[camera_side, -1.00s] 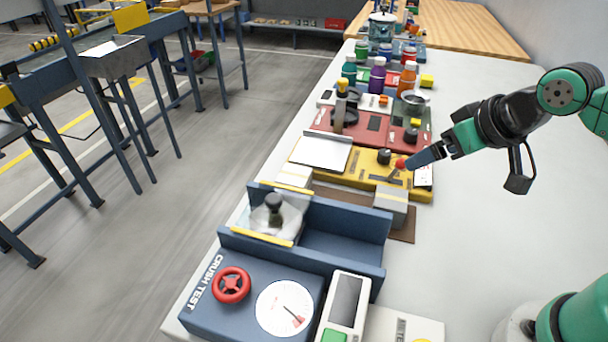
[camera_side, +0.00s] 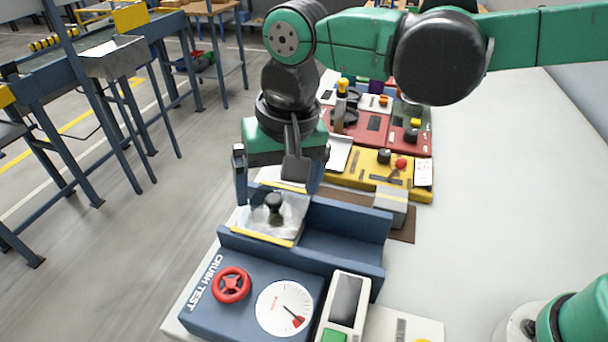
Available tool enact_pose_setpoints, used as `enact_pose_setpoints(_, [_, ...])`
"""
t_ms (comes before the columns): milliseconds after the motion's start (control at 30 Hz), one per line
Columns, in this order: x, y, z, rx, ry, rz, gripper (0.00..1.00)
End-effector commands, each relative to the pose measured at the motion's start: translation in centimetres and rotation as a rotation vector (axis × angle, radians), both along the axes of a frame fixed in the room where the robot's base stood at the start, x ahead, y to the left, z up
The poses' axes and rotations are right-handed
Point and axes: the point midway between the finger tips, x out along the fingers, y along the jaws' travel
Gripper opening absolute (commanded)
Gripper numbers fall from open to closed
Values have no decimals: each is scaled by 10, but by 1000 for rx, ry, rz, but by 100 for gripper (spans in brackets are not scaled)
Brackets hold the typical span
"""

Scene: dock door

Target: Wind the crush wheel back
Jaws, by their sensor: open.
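The crush wheel (camera_side: 231,285) is a red spoked handwheel on top of the blue crush test box (camera_side: 204,317), at the front of the bench. A round white dial (camera_side: 285,308) with a red pointer sits to its right on the same box. My gripper (camera_side: 273,192) hangs above and behind the blue trough, pointing down, with its fingers spread apart. It is empty and clear of the wheel. A clear plate with a black knob (camera_side: 273,208) lies in the trough just in front of the fingers.
The blue trough (camera_side: 345,232) stands directly behind the crush box. A handheld device with a dark screen (camera_side: 347,298) is right of the dial. A yellow panel with a red-knobbed lever (camera_side: 401,164) lies further back.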

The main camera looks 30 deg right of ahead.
Motion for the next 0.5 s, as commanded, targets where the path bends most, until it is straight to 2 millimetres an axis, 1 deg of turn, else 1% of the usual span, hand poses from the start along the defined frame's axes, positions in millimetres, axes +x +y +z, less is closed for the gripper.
enact_pose_setpoints(33, [-5, 23, -7, -15, 31, 1, 94])
enact_pose_setpoints(100, [-13, 47, -15, -39, 70, -16, 94])
enact_pose_setpoints(200, [-24, 70, -25, -68, 106, -35, 94])
enact_pose_setpoints(333, [-31, 83, -34, -88, 127, -51, 94])
enact_pose_setpoints(500, [-32, 85, -52, -92, 130, -56, 94])
